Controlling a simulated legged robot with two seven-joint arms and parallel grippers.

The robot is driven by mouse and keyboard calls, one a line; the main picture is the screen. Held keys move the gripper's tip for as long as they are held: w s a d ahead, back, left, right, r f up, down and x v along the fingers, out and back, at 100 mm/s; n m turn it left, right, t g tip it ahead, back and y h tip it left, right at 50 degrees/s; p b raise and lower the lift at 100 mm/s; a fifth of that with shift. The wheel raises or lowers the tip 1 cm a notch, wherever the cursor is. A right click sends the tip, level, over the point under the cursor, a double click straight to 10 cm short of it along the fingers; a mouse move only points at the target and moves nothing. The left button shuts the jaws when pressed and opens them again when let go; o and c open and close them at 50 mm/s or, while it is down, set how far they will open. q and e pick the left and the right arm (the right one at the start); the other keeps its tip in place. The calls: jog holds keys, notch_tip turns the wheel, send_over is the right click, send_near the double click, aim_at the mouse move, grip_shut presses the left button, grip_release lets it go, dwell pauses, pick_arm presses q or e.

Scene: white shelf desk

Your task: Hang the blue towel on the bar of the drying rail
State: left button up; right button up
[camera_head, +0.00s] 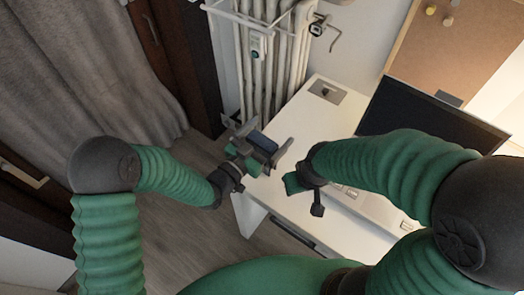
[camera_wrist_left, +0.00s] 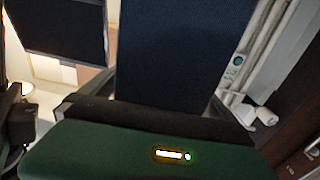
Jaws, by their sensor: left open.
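The blue towel (camera_head: 263,141) shows as a small dark blue piece at my left gripper (camera_head: 260,138), by the left corner of the desk. The gripper's jaws are apart with the towel between them; I cannot tell whether they touch it. In the left wrist view the towel (camera_wrist_left: 180,50) fills the upper middle as a dark blue sheet in front of the camera. The white drying rail (camera_head: 245,19) hangs on the radiator at the top, above and beyond the left gripper. My right gripper (camera_head: 304,188) is over the desk; its fingers are unclear.
The white desk (camera_head: 305,128) carries a dark monitor (camera_head: 425,110) and a partly covered keyboard (camera_head: 350,192). The white radiator (camera_head: 268,80) with its valve stands behind the desk's left end. A grey curtain (camera_head: 90,70) hangs at left. The floor between is clear.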

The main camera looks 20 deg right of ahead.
pick_arm(q)
jog(key=c, duration=1.8)
jog(key=shift+o, duration=0.2)
